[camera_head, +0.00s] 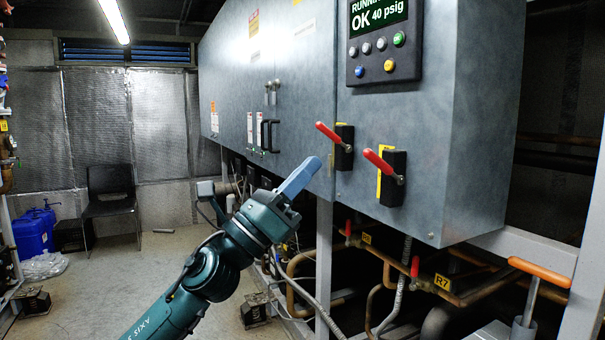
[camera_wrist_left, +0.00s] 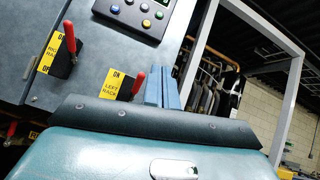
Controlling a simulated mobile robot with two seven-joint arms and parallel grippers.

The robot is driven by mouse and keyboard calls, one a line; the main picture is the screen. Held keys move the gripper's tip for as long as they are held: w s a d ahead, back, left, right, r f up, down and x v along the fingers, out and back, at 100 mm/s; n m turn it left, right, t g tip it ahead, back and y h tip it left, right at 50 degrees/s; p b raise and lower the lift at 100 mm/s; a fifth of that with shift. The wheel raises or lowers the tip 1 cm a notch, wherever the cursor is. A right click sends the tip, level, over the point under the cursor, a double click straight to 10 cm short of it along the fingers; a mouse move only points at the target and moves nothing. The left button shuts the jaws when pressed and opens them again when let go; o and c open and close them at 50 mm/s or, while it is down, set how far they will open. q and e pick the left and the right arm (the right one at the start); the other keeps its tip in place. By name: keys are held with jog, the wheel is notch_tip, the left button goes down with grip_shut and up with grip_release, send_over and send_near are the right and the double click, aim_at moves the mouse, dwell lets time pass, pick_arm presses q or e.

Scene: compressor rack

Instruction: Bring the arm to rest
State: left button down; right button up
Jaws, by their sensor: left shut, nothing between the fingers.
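My left arm reaches up from the bottom of the head view. Its gripper (camera_head: 300,178) has blue fingers closed together with nothing between them. The fingers point up and right, in front of the grey compressor cabinet (camera_head: 300,90) and below left of its red-handled switches. In the left wrist view the closed fingers (camera_wrist_left: 164,88) stand to the right of a red lever (camera_wrist_left: 138,80) with a yellow label. I cannot tell from these views whether they touch anything. My right gripper is in neither view.
Two red lever switches (camera_head: 328,132) (camera_head: 378,161) stick out from the cabinet front. A panel (camera_head: 384,40) above reads "OK 40 psig". Copper pipes with red valve handles run below the cabinet. An orange-handled tool (camera_head: 539,272) stands at right. A chair (camera_head: 110,197) and blue jugs (camera_head: 32,232) are at left; floor between is open.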

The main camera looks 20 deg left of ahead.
pick_arm(q)
jog(key=shift+s, duration=0.1)
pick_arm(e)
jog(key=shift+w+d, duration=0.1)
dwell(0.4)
pick_arm(q)
notch_tip(320, 180, down, 29)
jog(key=d+n+g+y+p, duration=0.25)
jog(key=n+y, duration=0.75)
jog(key=n, duration=1.2)
jog(key=s+d+f+n+g+p, duration=0.1)
jog(key=s+d+f+n+g, duration=0.1)
jog(key=s+f+n+g, duration=0.2)
jog(key=s+d+f+n+g+y, duration=0.1)
jog(key=s+d+f+n+g, duration=0.2)
jog(key=s+f+n, duration=0.8)
jog(key=s+f+g, duration=0.1)
jog(key=s+f, duration=0.3)
jog(key=f, duration=0.3)
jog(key=shift+s+d+f+y+p, duration=0.25)
jog(key=shift+s+f+y+p, duration=0.05)
jog(key=shift+s+f+p, duration=0.1)
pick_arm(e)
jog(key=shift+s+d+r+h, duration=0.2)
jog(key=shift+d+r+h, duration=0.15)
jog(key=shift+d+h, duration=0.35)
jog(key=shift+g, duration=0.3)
